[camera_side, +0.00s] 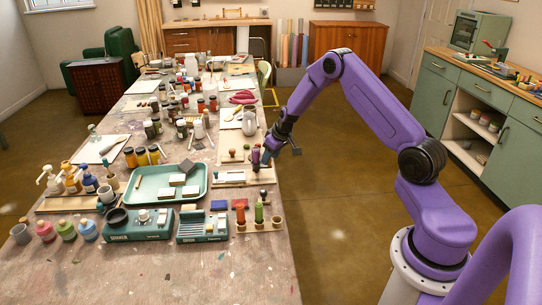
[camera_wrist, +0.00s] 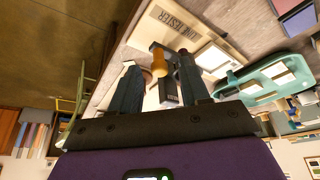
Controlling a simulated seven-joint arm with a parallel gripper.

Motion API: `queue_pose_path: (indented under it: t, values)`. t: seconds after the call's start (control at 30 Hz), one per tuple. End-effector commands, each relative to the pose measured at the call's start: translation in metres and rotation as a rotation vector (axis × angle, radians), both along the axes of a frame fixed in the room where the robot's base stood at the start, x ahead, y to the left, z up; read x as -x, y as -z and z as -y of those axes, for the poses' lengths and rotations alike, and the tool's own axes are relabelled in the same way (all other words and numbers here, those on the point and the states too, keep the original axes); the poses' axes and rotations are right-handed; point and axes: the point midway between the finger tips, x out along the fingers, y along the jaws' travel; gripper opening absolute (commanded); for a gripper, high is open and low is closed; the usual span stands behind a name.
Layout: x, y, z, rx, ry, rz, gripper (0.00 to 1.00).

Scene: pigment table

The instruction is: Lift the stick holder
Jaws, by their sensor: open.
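My gripper (camera_side: 274,152) is at the right edge of the long table, beside small wooden stands with upright pieces. In the wrist view the two dark fingers (camera_wrist: 157,62) are apart. An orange-yellow cylinder (camera_wrist: 159,64) and a dark block with a small pale label (camera_wrist: 168,92) show in the gap between them; I cannot tell whether a finger touches either. A wooden rack (camera_side: 258,226) with red, green and brown upright pieces stands nearer the side camera. I cannot tell for certain which piece is the stick holder. My gripper partly hides the stands beside it.
A teal tray (camera_side: 146,198) with pale blocks lies left of my gripper; it also shows in the wrist view (camera_wrist: 305,62). Two green devices (camera_side: 137,236) and several pigment jars (camera_side: 67,229) crowd the near left. The near tabletop (camera_side: 215,280) is clear.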

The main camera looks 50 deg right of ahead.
Motion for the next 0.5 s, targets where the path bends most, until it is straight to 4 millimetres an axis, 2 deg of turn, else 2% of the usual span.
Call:
queue_pose_path:
  t: [0.13,0.17,0.2,0.3,0.5]
  values:
    - [-0.0001,-0.0003,0.0,0.0,0.0,0.0,0.46]
    - [0.0,-0.0002,0.0,0.0,0.0,0.0,0.43]
    - [0.0,-0.0002,0.0,0.0,0.0,0.0,0.3]
    - [0.0,-0.0003,0.0001,0.0,0.0,0.0,0.0]
    - [-0.0002,-0.0027,0.0001,0.0,0.001,0.001,0.0]
